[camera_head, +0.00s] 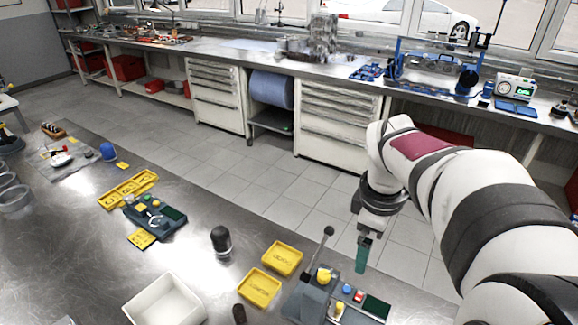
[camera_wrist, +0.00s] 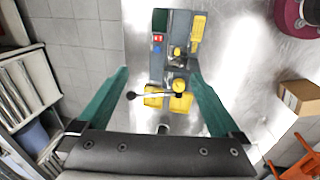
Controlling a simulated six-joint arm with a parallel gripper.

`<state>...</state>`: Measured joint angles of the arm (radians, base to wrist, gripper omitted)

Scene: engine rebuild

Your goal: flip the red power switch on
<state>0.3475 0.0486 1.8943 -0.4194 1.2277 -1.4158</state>
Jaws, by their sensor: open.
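The red power switch (camera_head: 359,296) sits on a grey control panel (camera_head: 312,301) at the bottom right of the head view, between a blue button (camera_head: 347,288) and a dark green plate (camera_head: 376,307). In the wrist view the red switch (camera_wrist: 157,38) shows near the top of the panel, just below the green plate (camera_wrist: 160,20). Its on or off position is too small to tell. My gripper (camera_head: 362,255) points down above and behind the panel, apart from it. In the wrist view its two green fingers (camera_wrist: 158,74) are spread wide with nothing held between them.
A black-knobbed lever (camera_head: 322,250) rises from the panel beside a yellow knob (camera_head: 324,275). Yellow trays (camera_head: 260,288) and a white bin (camera_head: 165,302) lie to its left. A second small panel (camera_head: 154,217) stands farther left. Bare steel table surrounds them.

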